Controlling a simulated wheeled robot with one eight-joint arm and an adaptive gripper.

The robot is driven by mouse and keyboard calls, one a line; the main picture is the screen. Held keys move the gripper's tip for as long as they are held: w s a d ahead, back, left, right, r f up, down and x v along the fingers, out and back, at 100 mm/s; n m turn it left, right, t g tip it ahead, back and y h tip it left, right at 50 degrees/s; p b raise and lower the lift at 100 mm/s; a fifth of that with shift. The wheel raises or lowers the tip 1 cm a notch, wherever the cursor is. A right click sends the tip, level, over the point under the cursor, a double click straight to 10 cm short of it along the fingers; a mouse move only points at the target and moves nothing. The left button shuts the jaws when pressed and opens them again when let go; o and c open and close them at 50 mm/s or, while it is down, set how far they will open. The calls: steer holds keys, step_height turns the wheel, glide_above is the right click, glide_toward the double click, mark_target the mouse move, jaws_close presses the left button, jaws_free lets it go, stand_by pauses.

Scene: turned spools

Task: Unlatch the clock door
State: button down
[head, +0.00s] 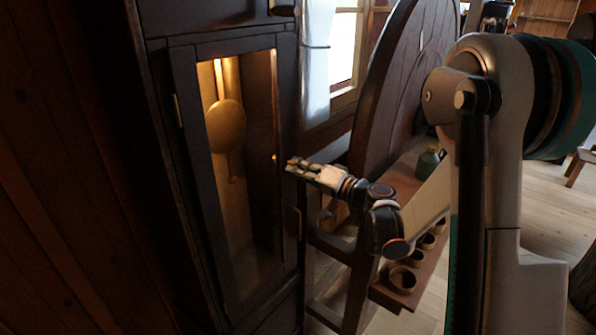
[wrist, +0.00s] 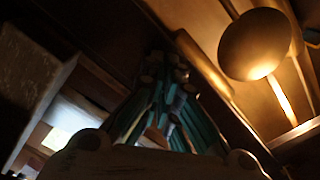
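The clock door (head: 187,130) is a dark wooden frame with a tall glazed opening on the clock case. It looks closed. A brass pendulum (head: 226,126) hangs lit behind it, and its round bob shows in the wrist view (wrist: 254,44). A hinge (head: 178,110) sits on the door's left side. A small brownish piece (head: 297,223), possibly the latch, is at the right edge, below my gripper. My gripper (head: 293,165) points left at the door's right edge, above that piece. Contact is unclear. The wrist view shows its fingers dim and foreshortened; their opening cannot be made out.
A large dark wheel (head: 400,75) stands right of the clock, behind my arm. Below it, a shelf (head: 408,296) holds several small round cups, and a green bottle (head: 428,163) stands above them. A window (head: 342,50) is behind. Wooden floor is open at the right.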

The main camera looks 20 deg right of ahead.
steer(key=m+b, duration=0.1)
steer(key=m, duration=0.5)
steer(key=shift+m, duration=0.3)
stand_by(0.4)
